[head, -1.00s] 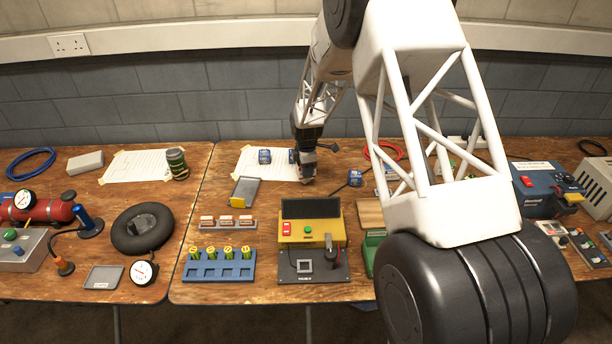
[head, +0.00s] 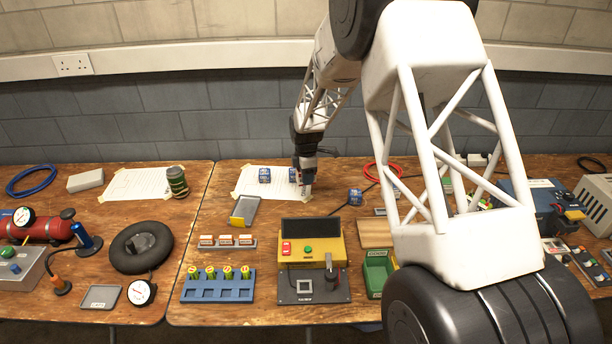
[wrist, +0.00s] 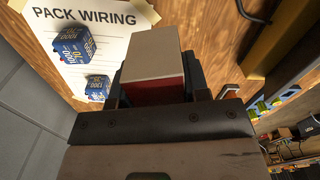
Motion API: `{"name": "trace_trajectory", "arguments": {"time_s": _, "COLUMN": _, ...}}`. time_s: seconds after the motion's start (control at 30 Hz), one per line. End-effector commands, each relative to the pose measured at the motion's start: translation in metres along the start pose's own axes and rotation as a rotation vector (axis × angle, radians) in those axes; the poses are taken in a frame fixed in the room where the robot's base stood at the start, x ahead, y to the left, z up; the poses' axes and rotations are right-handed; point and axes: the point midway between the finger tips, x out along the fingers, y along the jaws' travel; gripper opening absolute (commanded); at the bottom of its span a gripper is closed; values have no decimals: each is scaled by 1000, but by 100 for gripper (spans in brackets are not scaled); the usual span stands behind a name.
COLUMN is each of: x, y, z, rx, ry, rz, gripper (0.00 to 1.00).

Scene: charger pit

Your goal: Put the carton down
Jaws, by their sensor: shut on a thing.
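My gripper (head: 305,180) points down over the right part of the white paper sheet (head: 245,185) on the bench. In the wrist view it is shut on a carton (wrist: 154,62) with a pale beige face and a red side. The jaws hide part of the carton. I cannot tell whether its lower end touches the sheet. Two blue boxes stand on the sheet to the left of the carton, one farther off (head: 265,175) and one close to the jaws (head: 292,174). In the wrist view the sheet (wrist: 125,45) reads "PACK WIRING".
A third blue box (head: 355,197) stands right of the sheet. A grey and yellow tray (head: 245,210) lies in front of it. A yellow tester (head: 312,248) and a blue rack (head: 218,287) are nearer. A red cable ring (head: 383,170) lies to the right.

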Motion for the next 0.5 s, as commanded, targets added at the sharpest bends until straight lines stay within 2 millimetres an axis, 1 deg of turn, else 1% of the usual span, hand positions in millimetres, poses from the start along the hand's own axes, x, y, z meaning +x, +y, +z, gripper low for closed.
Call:
{"name": "trace_trajectory", "arguments": {"time_s": 0.17, "x": 0, "y": 0, "z": -1, "rx": 1, "ry": 0, "rz": 0, "gripper": 15}}
{"name": "trace_trajectory", "arguments": {"time_s": 0.27, "x": 0, "y": 1, "z": -5, "rx": 4, "ry": 0, "rz": 0, "gripper": 15}}
{"name": "trace_trajectory", "arguments": {"time_s": 0.37, "x": 0, "y": 2, "z": -14, "rx": 11, "ry": 0, "rz": 0, "gripper": 15}}
{"name": "trace_trajectory", "arguments": {"time_s": 0.5, "x": -1, "y": 6, "z": -37, "rx": 31, "ry": 0, "rz": 1, "gripper": 15}}
